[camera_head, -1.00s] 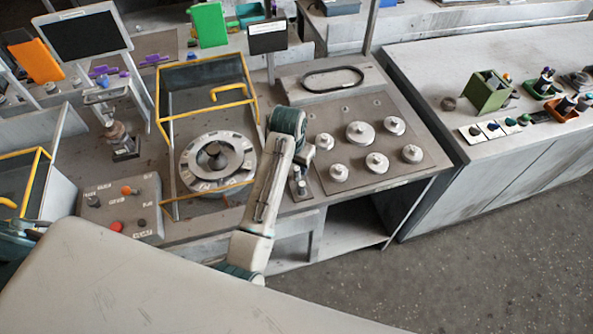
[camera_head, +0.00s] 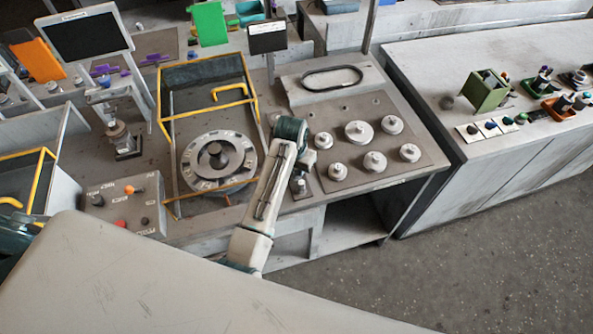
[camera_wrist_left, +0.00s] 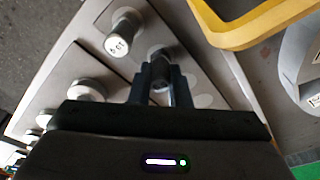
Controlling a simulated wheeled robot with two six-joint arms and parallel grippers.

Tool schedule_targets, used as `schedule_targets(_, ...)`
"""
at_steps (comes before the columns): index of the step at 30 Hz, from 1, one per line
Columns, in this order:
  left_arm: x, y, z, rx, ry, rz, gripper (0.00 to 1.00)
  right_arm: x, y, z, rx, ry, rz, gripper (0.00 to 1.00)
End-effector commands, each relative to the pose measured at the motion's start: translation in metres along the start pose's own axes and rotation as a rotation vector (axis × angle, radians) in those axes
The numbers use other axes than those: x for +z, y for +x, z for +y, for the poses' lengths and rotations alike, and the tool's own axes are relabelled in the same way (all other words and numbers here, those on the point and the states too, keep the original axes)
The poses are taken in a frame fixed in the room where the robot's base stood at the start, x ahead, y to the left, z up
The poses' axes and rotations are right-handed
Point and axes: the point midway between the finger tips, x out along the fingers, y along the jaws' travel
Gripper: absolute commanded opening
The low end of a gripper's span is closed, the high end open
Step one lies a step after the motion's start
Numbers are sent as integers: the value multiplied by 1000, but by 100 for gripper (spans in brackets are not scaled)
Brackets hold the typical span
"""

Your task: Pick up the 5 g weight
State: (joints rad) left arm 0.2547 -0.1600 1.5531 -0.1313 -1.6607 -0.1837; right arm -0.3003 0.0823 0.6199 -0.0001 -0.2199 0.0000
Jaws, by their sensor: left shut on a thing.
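In the left wrist view my left gripper (camera_wrist_left: 161,84) is shut on a small, dark metal piece (camera_wrist_left: 159,66), which looks like a small weight. I cannot read a label on it, so I cannot tell if it is the 5 g weight. In the head view my left arm (camera_head: 268,190) reaches over the bench, and its wrist hides the fingertips and the held piece. A pale-topped cylindrical weight (camera_wrist_left: 121,36) stands apart from the fingers in the wrist view, its marking unclear. My right gripper is not in view.
Several round, knobbed weights, one of them here (camera_head: 375,162), stand on the brown plate (camera_head: 400,178) right of the arm. A round dial (camera_head: 238,150) and a yellow-edged enclosure (camera_head: 205,57) stand to its left. A button box (camera_head: 125,205) is further left.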

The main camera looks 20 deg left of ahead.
Motion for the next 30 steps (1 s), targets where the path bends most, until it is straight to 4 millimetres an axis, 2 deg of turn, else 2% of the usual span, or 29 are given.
schedule_targets(4,-1,-3,0,0,0,2,0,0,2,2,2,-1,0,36)
schedule_targets(7,-4,-13,0,0,0,5,0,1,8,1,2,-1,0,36)
schedule_targets(15,-12,-66,0,0,-1,6,0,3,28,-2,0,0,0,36)
schedule_targets(21,-15,-93,0,0,0,2,0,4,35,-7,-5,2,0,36)
schedule_targets(30,-15,-100,0,0,0,0,0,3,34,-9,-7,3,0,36)
